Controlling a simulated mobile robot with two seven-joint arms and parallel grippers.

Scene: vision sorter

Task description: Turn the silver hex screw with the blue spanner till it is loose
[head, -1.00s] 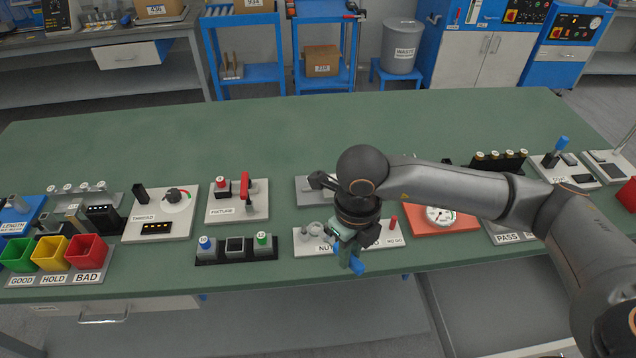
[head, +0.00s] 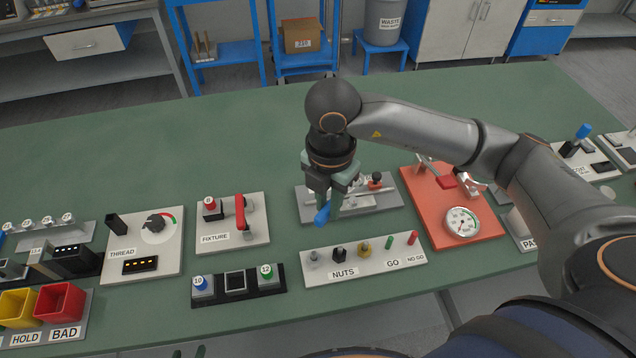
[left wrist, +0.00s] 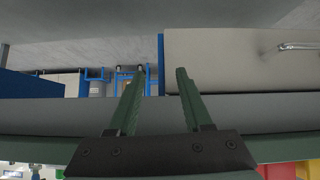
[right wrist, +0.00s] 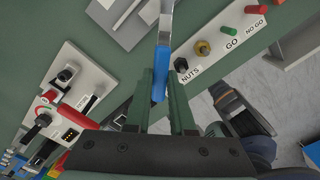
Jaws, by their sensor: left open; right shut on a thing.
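My right gripper (head: 335,205) is shut on the blue handle of the spanner (head: 322,216), at the front of the grey plate (head: 390,201). In the right wrist view the spanner's blue handle (right wrist: 161,75) lies between the fingers and its silver shank runs out of the top edge. The working end is out of view there and hidden in the head view. A small silver hex piece (head: 313,257) stands on the white NUTS board; I cannot tell if it is the task's screw. My left gripper (left wrist: 155,98) is open and empty.
The NUTS board (head: 290,266) holds dark, brass, green and red pieces. An orange plate (head: 480,235) with a dial is to the right. The fixture plate (head: 258,210) and thread plate (head: 170,225) are to the left. The green bench behind is clear.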

